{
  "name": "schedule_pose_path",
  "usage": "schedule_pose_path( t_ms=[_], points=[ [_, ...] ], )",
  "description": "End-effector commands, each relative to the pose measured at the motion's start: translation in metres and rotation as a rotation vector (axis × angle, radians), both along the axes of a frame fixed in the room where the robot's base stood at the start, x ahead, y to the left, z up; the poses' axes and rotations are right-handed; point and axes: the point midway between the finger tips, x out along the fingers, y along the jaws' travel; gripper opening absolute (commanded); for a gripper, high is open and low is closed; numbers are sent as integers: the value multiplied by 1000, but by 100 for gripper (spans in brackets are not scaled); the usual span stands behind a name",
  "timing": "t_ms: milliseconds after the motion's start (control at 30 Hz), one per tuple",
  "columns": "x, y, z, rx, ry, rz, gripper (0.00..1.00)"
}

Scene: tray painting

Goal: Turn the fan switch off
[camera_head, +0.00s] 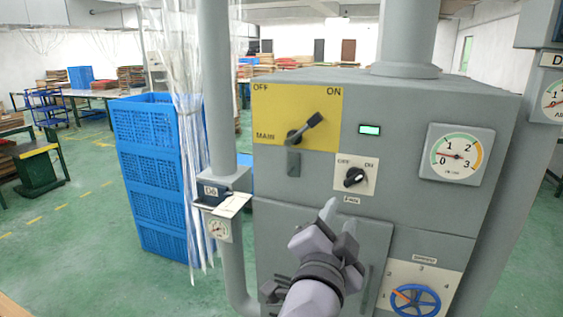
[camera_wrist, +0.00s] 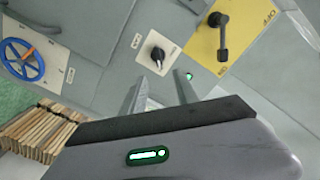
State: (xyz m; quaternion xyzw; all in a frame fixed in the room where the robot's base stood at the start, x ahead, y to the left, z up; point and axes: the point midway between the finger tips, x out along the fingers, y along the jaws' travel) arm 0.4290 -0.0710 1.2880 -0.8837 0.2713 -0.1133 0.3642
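The fan switch (camera_head: 354,178) is a black rotary knob on a small white plate marked OFF at left and ON at right, on the front of a grey cabinet. Its pointer appears turned to the upper right, toward ON. In the wrist view the knob (camera_wrist: 156,54) shows just beyond my fingertips. My gripper (camera_head: 339,222) is in front of the cabinet, below the fan switch and apart from it. In the wrist view my gripper's two fingers (camera_wrist: 160,76) are spread with nothing between them.
A yellow MAIN switch plate (camera_head: 272,104) with a black lever sits above left of the fan switch. A green lamp (camera_head: 370,129) is lit. A gauge (camera_head: 456,154) is at right. A blue handwheel (camera_head: 415,301) is lower right. Blue crates (camera_head: 152,180) stand left.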

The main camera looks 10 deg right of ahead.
Motion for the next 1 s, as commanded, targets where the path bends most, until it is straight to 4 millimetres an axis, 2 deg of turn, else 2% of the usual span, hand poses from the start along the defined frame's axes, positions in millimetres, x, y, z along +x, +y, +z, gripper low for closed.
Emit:
schedule_pose_path(
  t_ms=[33, 133, 267, 500, 700, 1000],
  points=[
    [7, -7, 7, -3, 8, -6, 36],
    [30, -23, 8, -2, 11, -8, 36],
    [63, -46, 0, 3, 4, -5, 36],
    [114, -80, -1, 2, 5, -1, 36],
    [134, -91, -1, 2, 4, 3, 36],
    [136, -93, 0, 2, 3, 4, 36]
  ],
)
